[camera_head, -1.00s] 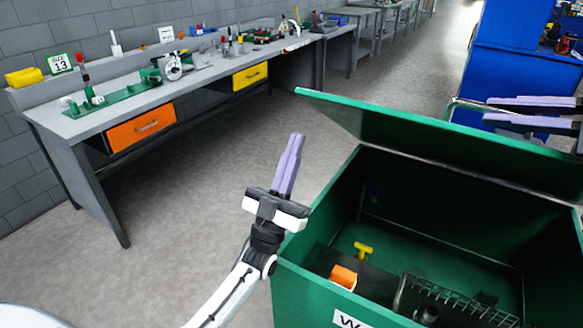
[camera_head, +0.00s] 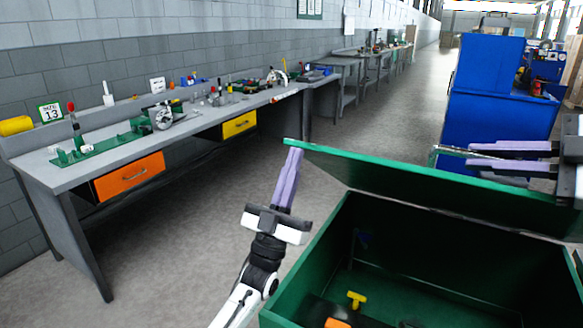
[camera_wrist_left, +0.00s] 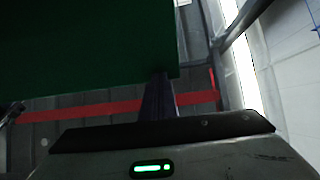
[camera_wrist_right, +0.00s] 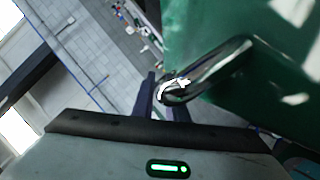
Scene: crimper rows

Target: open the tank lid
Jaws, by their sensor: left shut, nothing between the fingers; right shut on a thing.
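The green tank lid (camera_head: 400,187) stands raised and tilted above the open green tank (camera_head: 285,298). My right gripper (camera_head: 470,154) is shut on the lid's metal handle (camera_wrist_right: 215,68), at the right of the head view; the right wrist view shows the handle running to its fingers (camera_wrist_right: 165,95). My left gripper (camera_head: 293,155) is shut and empty, pointing up. Its fingertips appear close to the lid's left corner in the head view. In the left wrist view the lid (camera_wrist_left: 90,45) fills the upper left beside the fingers (camera_wrist_left: 158,95); contact cannot be told.
Inside the tank lie a yellow T-shaped piece (camera_head: 356,298) and an orange piece (camera_head: 337,323). A grey workbench (camera_head: 70,178) with an orange drawer (camera_head: 128,175) and a yellow drawer (camera_head: 239,124) runs along the left wall. Blue cabinets (camera_head: 487,110) stand behind the lid. The floor between bench and tank is clear.

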